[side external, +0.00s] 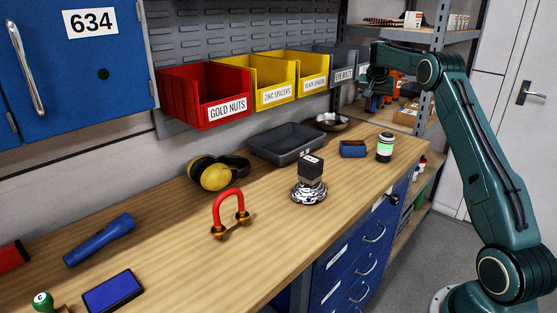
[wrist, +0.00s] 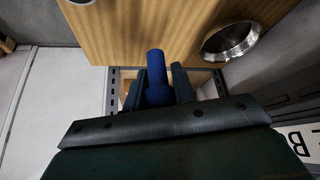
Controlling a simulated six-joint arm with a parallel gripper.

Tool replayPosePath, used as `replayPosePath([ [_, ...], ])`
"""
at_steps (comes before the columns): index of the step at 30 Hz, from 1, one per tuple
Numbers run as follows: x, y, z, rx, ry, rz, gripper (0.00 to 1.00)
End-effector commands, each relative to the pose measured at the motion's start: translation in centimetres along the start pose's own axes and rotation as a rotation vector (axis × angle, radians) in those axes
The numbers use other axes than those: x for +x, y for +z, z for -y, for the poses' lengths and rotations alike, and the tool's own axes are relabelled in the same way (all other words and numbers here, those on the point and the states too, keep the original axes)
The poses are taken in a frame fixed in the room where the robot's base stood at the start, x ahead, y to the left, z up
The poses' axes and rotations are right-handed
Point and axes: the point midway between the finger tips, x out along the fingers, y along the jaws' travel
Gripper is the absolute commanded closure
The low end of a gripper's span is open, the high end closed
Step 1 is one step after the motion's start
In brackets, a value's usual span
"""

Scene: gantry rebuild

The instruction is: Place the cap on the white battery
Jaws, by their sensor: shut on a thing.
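My gripper (side external: 376,88) is at the back right in the side view, raised beyond the far end of the bench. In the wrist view my gripper (wrist: 159,85) is shut on a blue cylindrical thing (wrist: 156,65), narrower at its far end. I cannot tell whether it is the cap. A small upright cylinder (side external: 385,147) with a white and green body and dark ends stands near the bench's far right corner. It may be the battery, and it stands apart from my gripper, lower and nearer the camera.
A silver bowl (side external: 332,121), grey tray (side external: 288,145) and blue block (side external: 353,149) are near the cylinder. A dark block (side external: 311,168) stands on a round base. A red shackle (side external: 230,210) and earmuffs (side external: 215,173) lie farther left. Wall bins (side external: 205,95) and shelving (side external: 425,38) border the back.

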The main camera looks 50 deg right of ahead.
Motion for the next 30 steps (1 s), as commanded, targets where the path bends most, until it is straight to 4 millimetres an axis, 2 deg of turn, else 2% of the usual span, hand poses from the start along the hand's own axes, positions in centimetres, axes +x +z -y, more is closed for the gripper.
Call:
replayPosePath([
  [1, -1.5, -0.5, -0.5, 0.000, -0.002, -0.006, 0.96],
  [9, -9.5, -1.8, -3.5, -0.009, -0.006, -0.004, 0.96],
  [15, -14.1, -1.9, -5.3, -0.014, -0.016, -0.002, 0.96],
  [21, -16.1, -1.9, -6.1, -0.018, -0.022, 0.001, 0.96],
  [30, -16.1, -1.7, -6.2, -0.019, -0.021, 0.003, 0.96],
])
